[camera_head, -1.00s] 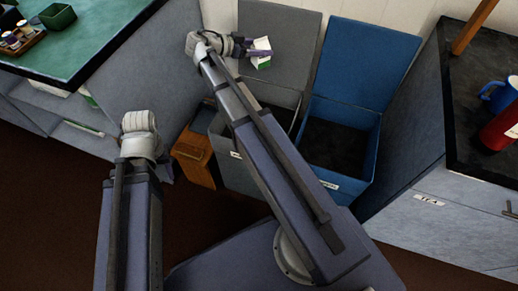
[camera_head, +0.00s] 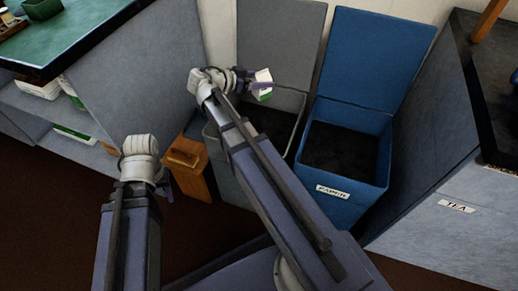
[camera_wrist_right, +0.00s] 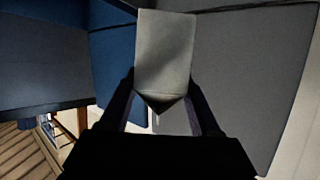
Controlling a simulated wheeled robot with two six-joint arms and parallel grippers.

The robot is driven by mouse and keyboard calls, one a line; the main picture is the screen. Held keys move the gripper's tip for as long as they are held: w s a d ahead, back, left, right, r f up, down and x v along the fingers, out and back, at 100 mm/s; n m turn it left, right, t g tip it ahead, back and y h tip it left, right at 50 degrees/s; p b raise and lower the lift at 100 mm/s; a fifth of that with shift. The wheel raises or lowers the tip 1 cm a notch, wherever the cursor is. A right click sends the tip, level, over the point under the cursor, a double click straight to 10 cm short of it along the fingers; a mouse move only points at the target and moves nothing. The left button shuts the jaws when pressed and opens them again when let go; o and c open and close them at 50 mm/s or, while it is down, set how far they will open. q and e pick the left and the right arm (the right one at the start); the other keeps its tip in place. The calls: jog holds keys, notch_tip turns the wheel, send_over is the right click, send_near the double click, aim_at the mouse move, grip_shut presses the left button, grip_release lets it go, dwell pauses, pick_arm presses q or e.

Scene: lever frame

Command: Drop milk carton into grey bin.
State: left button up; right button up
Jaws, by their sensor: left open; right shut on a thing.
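The milk carton (camera_head: 263,84), white with a green part, is in my right gripper (camera_head: 257,84), whose jaws are shut on it. In the head view it is above the back part of the open grey bin (camera_head: 228,171), in front of its raised grey lid (camera_head: 279,42). In the right wrist view the carton (camera_wrist_right: 166,50) shows pale between the two dark fingers (camera_wrist_right: 160,92). My right forearm hides part of the grey bin. My left gripper (camera_head: 165,186) shows only in small part at the lower left, away from the carton; its arm link hides most of it.
An open blue bin (camera_head: 350,190) with a raised blue lid (camera_head: 370,55) and a "PAPER" label stands right of the grey bin. A small orange-brown box (camera_head: 186,166) stands to the left. A green-topped counter (camera_head: 75,30) is at left, a grey cabinet (camera_head: 440,225) at right.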

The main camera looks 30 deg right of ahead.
aim_at(255, 93)
jog(key=shift+f+b, duration=2.55)
jog(key=shift+f, duration=0.25)
jog(key=o, duration=1.4)
jog(key=shift+a+r, duration=0.1)
jog(key=p+v, duration=0.2)
jog(key=v, duration=0.4)
jog(key=shift+r+p, duration=0.1)
jog(key=shift+p, duration=0.3)
jog(key=shift+v, duration=0.75)
jog(key=shift+a, duration=0.1)
